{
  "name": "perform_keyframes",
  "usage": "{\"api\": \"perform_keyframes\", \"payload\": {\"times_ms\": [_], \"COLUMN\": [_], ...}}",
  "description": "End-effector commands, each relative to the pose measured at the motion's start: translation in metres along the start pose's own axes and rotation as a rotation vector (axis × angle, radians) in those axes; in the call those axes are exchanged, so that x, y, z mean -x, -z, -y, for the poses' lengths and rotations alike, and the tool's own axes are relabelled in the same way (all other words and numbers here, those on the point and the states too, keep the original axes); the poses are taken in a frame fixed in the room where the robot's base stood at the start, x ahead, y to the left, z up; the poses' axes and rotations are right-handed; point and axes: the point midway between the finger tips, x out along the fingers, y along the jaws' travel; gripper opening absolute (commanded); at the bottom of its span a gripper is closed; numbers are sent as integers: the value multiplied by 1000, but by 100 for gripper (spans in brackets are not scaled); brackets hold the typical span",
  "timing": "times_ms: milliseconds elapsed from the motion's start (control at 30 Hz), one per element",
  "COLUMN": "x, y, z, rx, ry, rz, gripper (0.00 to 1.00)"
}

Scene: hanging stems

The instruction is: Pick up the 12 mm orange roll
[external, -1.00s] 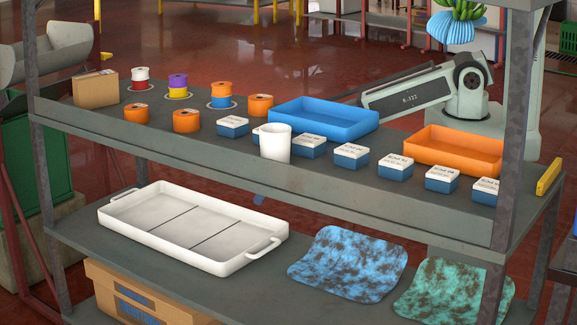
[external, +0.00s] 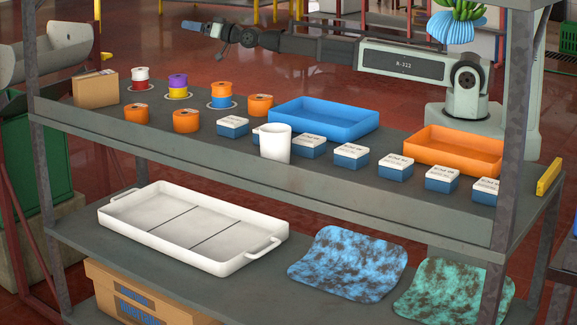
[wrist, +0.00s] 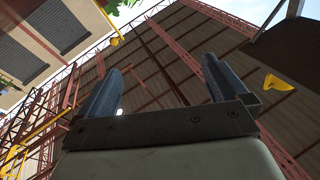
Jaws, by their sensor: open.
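Three loose orange rolls stand on the upper shelf in the external view: a left one (external: 136,113), a front one (external: 187,121) and one beside the blue tray (external: 260,105). Another orange roll (external: 221,90) sits on top of a blue roll (external: 221,102). The labels are too small to tell which is 12 mm. My gripper (external: 204,38) is open and empty, in the air behind and above the rolls, apart from all of them. In the wrist view my gripper's fingers (wrist: 160,68) are spread, with roof beams beyond and no roll visible.
A blue tray (external: 278,122), an orange tray (external: 407,152), a white cup (external: 276,145) and several blue-white boxes (external: 352,156) occupy the shelf. Stacked rolls (external: 178,82) and a cardboard box (external: 96,90) stand left. Metal posts (external: 510,130) frame the shelf.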

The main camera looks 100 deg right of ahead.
Motion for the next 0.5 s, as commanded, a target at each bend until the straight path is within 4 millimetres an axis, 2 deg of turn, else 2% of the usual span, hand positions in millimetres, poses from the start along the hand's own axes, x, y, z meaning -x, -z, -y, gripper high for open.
{"api": "perform_keyframes", "payload": {"times_ms": [33, 200, 500], "x": [-6, -15, -28], "y": [18, 62, 111], "z": [6, 22, 55], "rx": [-22, -93, -231], "ry": [8, 30, 75], "rz": [-38, -130, -198], "gripper": [100, 100, 100]}}
